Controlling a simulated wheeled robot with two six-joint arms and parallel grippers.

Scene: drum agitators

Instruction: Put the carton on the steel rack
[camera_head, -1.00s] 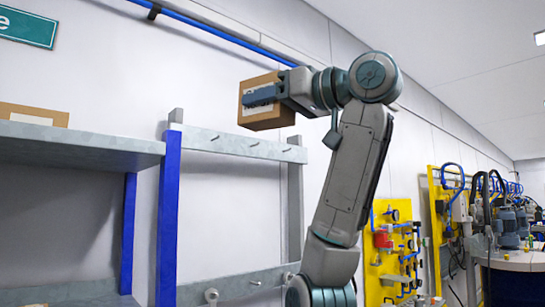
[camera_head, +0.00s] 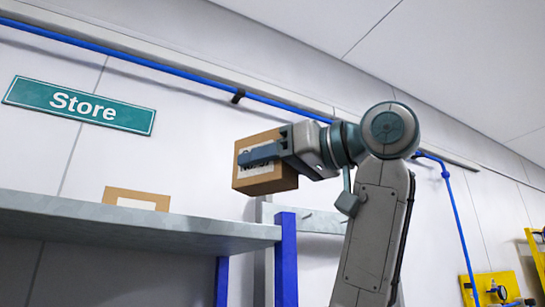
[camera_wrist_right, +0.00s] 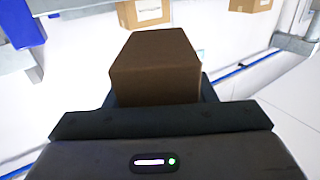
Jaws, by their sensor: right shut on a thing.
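A brown carton (camera_head: 268,180) with a white label is held up in my right gripper (camera_head: 265,155), whose jaws are shut on it. The carton also fills the middle of the right wrist view (camera_wrist_right: 155,68), between the dark fingers. In the head view it is just right of the steel rack's (camera_head: 120,219) top shelf, above the shelf's height in the picture. The rack has a grey shelf and blue posts (camera_head: 286,260). My left gripper is not in view.
Another carton (camera_head: 136,198) sits on the top shelf. Two cartons (camera_wrist_right: 143,12) (camera_wrist_right: 250,5) show at the top of the right wrist view. A green "Store" sign (camera_head: 79,105) and blue pipe (camera_head: 110,52) are on the wall. The shelf's right part looks clear.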

